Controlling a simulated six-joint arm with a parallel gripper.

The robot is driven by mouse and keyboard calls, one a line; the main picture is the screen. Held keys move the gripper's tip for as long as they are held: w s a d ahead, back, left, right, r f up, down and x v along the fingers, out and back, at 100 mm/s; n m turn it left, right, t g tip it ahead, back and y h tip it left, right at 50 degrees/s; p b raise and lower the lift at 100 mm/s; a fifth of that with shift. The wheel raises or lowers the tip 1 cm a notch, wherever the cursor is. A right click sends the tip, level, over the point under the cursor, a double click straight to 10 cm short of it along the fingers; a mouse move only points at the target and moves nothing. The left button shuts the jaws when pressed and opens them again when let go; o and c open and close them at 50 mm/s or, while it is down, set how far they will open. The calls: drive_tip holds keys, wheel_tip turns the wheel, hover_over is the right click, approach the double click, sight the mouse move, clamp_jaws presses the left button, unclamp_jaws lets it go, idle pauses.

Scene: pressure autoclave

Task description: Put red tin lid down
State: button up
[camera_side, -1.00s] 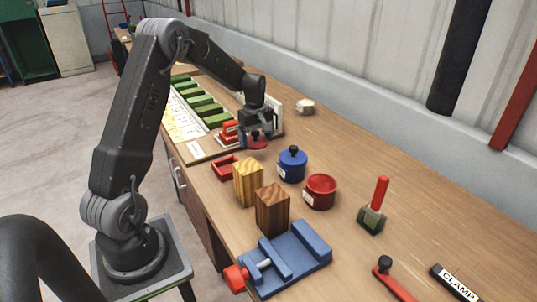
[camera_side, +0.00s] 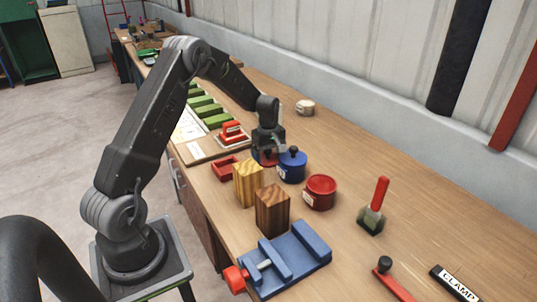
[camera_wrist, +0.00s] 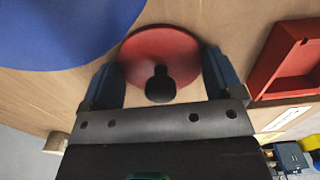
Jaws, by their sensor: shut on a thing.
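The red tin lid (camera_wrist: 160,45) is a round red disc with a black knob, held between the two fingers of my gripper (camera_wrist: 162,72) in the wrist view. In the side view my gripper (camera_side: 268,152) is over the bench, just left of the blue tin (camera_side: 292,168), and only a sliver of the red lid (camera_side: 268,159) shows beneath it. I cannot tell whether the lid touches the bench. The red tin (camera_side: 320,193) stands without a lid, to the right of and nearer than the blue tin.
A red tray (camera_side: 223,168) lies left of the gripper; it also shows at right in the wrist view (camera_wrist: 290,60). Two wooden blocks (camera_side: 248,183) and a blue vise (camera_side: 290,262) stand nearer. A brush (camera_side: 374,208) stands right. The bench behind the tins is mostly clear.

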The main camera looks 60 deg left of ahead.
drive_tip(key=o, duration=0.7)
drive_tip(key=shift+f, duration=0.1)
wheel_tip(320, 180, up, 12)
drive_tip(key=s+d+r+m+t, duration=0.1)
drive_tip(key=s+d+r+m, duration=0.35)
drive_tip(key=d+r, duration=0.4)
drive_tip(key=s+d+r+m+t, duration=0.3)
drive_tip(key=s+d+m+t, duration=0.1)
drive_tip(key=s+d+m, duration=0.9)
drive_tip(key=shift+s+d+t, duration=0.3)
drive_tip(key=shift+s+d, duration=1.7)
drive_tip(key=shift+s, duration=1.6)
